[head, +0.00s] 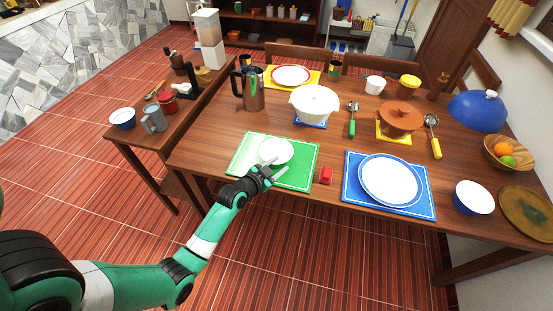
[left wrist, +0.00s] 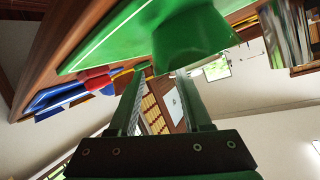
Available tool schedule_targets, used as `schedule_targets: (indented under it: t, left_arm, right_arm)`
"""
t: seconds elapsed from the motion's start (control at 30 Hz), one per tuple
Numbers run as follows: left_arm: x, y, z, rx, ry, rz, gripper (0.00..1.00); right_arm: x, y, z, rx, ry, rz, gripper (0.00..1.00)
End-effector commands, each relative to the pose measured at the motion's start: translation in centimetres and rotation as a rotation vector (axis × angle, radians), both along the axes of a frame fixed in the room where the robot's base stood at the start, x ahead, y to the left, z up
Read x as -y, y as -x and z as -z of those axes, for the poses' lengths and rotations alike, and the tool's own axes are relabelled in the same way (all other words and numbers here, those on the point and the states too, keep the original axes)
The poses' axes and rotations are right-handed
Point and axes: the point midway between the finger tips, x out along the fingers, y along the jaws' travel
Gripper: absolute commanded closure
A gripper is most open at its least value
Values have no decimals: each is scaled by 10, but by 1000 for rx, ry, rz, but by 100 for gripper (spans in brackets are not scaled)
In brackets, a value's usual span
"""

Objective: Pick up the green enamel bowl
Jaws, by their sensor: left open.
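The green enamel bowl (head: 276,150), with a white inside, sits upright on the green placemat (head: 240,160) at the near edge of the table. In the left wrist view the bowl's green outer wall (left wrist: 190,42) is close ahead of the fingertips, with the green mat (left wrist: 110,45) behind it. My left gripper (head: 271,170) is open at the near side of the bowl, and its jaws hold nothing. I cannot tell whether a finger touches the bowl. My right gripper is not in view.
A red object (head: 326,175) lies right of the green mat, beside a blue mat (head: 350,190) with a white plate (head: 390,180). A metal pitcher (head: 252,90) and a white pot (head: 314,104) stand farther back. A side table (head: 150,140) stands left.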

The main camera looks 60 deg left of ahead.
Motion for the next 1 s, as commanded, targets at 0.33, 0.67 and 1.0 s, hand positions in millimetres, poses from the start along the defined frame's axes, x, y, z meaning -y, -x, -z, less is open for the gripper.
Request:
schedule_targets:
  t: [0.33, 0.67, 1.0]
  left_arm:
    - [-14, -29, 16, 2, 1, 1, 51]
    - [-25, -50, 21, 0, 1, 1, 51]
    - [-25, -50, 22, -1, 2, 0, 98]
  right_arm:
    - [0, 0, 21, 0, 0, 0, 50]
    - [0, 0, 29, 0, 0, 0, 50]
    - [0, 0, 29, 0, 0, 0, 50]
